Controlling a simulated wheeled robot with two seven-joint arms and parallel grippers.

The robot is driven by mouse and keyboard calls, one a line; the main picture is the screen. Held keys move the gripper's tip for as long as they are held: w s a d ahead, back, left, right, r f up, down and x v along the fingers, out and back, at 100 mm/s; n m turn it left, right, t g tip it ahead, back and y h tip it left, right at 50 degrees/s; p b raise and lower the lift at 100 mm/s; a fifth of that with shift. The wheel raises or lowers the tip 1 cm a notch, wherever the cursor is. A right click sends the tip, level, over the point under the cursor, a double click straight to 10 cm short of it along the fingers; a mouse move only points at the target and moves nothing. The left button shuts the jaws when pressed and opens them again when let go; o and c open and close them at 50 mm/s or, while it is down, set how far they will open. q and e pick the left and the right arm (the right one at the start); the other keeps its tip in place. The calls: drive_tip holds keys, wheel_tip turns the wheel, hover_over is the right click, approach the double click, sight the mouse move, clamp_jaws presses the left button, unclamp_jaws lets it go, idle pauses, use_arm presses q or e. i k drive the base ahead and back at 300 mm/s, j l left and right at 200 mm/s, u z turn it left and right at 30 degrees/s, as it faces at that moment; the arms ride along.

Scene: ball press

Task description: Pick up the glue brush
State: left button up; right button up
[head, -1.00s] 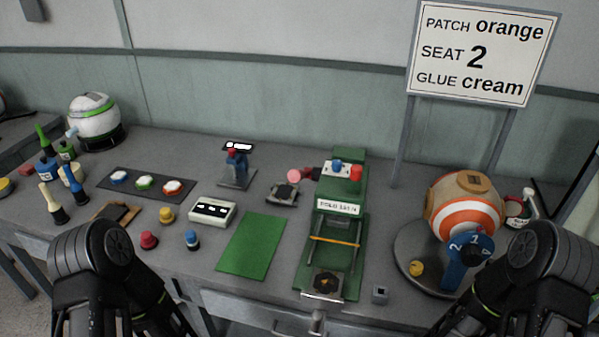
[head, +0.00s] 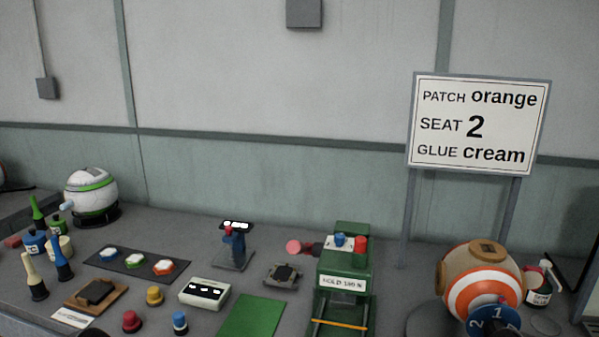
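The sign (head: 478,124) reads patch orange, seat 2, glue cream. At the far left stand a green pot with a tall green handle (head: 38,211), a blue pot (head: 35,241) and a cream pot (head: 62,246). In front of them stand a cream-handled tool (head: 34,277) and a blue-handled tool (head: 60,258) with dark bases. At the right, a small labelled jar (head: 541,290) stands behind the orange-striped ball. I cannot tell for sure which thing is the glue brush. Neither of my grippers shows in the head view.
An orange-striped white ball (head: 480,283) stands at right and a green-striped one (head: 90,192) at back left. A green press (head: 344,275), green mat (head: 252,318), tray of coloured patches (head: 137,265), small box (head: 204,292) and several coloured knobs crowd the grey bench.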

sight(37, 215)
drive_tip(key=u, duration=1.45)
